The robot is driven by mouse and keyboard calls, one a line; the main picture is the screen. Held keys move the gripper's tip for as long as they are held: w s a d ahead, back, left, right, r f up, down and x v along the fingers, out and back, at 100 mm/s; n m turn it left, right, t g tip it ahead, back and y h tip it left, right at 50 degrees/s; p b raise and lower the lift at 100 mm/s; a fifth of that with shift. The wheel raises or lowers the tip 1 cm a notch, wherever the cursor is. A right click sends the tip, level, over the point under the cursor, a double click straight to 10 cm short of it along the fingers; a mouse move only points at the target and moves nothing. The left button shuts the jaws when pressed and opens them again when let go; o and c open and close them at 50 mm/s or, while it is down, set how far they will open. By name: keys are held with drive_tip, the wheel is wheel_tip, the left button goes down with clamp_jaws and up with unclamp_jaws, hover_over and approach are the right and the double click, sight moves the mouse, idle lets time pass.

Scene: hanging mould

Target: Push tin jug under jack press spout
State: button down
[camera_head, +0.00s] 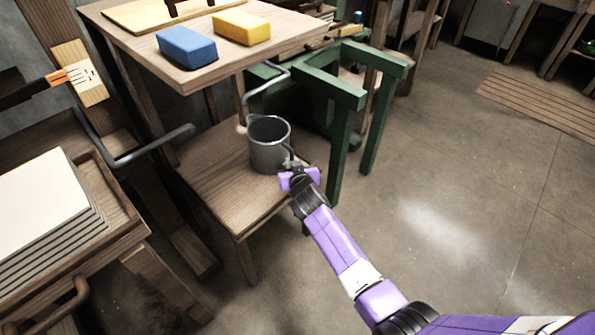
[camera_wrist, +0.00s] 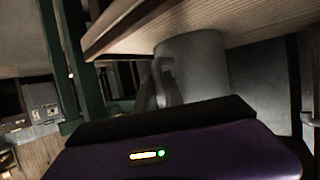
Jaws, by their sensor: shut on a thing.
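The grey tin jug (camera_head: 268,150) stands upright on a low wooden shelf (camera_head: 215,175), near its right side, with its open top up. My gripper (camera_head: 290,167) is at the jug's right side, shut on the jug's handle. The fingertips are small and partly hidden here. In the wrist view the jug (camera_wrist: 195,65) is close, with its handle (camera_wrist: 160,85) towards my gripper, and the dark gripper body hides the lower part. A grey bent pipe (camera_head: 150,150) reaches in from the left, apart from the jug. I cannot tell whether it is the press spout.
A wooden tabletop (camera_head: 215,75) above the shelf holds a blue block (camera_head: 187,47) and a yellow block (camera_head: 241,27). A thin bent rod (camera_head: 270,75) hangs behind the jug. Green frame legs (camera_head: 338,140) stand close right. Stacked sheets (camera_head: 45,215) lie left. Floor at right is clear.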

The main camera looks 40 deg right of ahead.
sight(271, 154)
drive_tip(key=shift+w+a+f+b, duration=0.1)
drive_tip(key=shift+w+b, duration=1.85)
drive_tip(key=shift+w, duration=0.45)
drive_tip(key=shift+w+f+b, duration=0.1)
drive_tip(key=shift+w+b, duration=1.85)
drive_tip(key=shift+w, duration=0.45)
drive_tip(key=shift+w+r+b, duration=0.15)
drive_tip(key=shift+w+b, duration=0.7)
drive_tip(key=shift+w, duration=0.2)
drive_tip(key=c, duration=1.4)
unclamp_jaws()
drive_tip(key=shift+o, duration=0.2)
drive_tip(key=shift+s+r, duration=0.1)
drive_tip(key=shift+s+a+r+p, duration=0.2)
drive_tip(key=shift+s+a+p, duration=0.05)
drive_tip(key=shift+p, duration=0.15)
drive_tip(key=shift+p+v, duration=1.45)
drive_tip(key=shift+v, duration=1.95)
